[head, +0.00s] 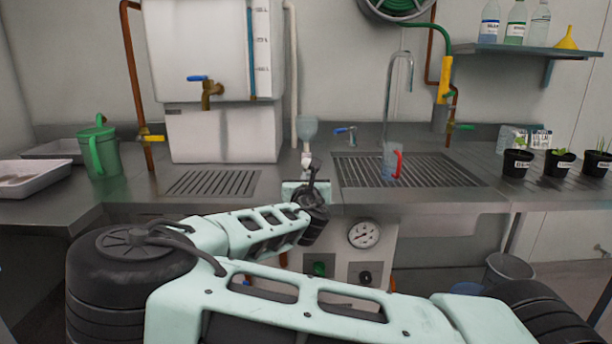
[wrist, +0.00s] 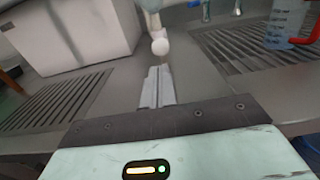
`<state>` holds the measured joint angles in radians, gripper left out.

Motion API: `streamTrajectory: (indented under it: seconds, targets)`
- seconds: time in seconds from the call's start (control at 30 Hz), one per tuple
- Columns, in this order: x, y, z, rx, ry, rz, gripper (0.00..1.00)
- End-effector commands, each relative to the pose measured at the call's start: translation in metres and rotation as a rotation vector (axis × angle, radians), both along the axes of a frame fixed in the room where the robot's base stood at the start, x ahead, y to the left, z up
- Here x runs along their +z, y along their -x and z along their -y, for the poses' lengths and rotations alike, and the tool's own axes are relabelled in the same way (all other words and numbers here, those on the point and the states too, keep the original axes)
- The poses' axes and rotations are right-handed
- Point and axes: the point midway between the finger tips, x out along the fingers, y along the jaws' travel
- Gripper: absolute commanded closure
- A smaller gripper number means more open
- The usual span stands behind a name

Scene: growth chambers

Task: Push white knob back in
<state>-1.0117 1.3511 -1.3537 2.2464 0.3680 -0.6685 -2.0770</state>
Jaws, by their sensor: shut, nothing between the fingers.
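The white knob (wrist: 160,46) is a small round ball at the end of a white stem, at the top middle of the wrist view. In the head view the white knob (head: 306,159) shows small, below a translucent funnel-like cup and just above the end of my arm. My gripper (wrist: 158,70) is shut and empty, its two fingers together and pointing at the knob. The fingertips lie just below the knob in the wrist view; I cannot tell whether they touch it.
A white tank (head: 205,50) stands behind to the left. A measuring jug with a red handle (head: 391,161) stands on the right drain grate (head: 440,172). A pressure gauge (head: 363,234) is on the front panel. Potted seedlings (head: 559,163) stand at right, a green jug (head: 100,150) at left.

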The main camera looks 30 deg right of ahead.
Motion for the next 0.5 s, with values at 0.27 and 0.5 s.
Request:
streamTrajectory:
  seconds: [0.27,0.5]
  targets:
    - [0.000,0.035,-0.025,0.001,0.002,-0.001,1.00]
    - [0.000,0.047,-0.032,0.000,-0.001,0.001,1.00]
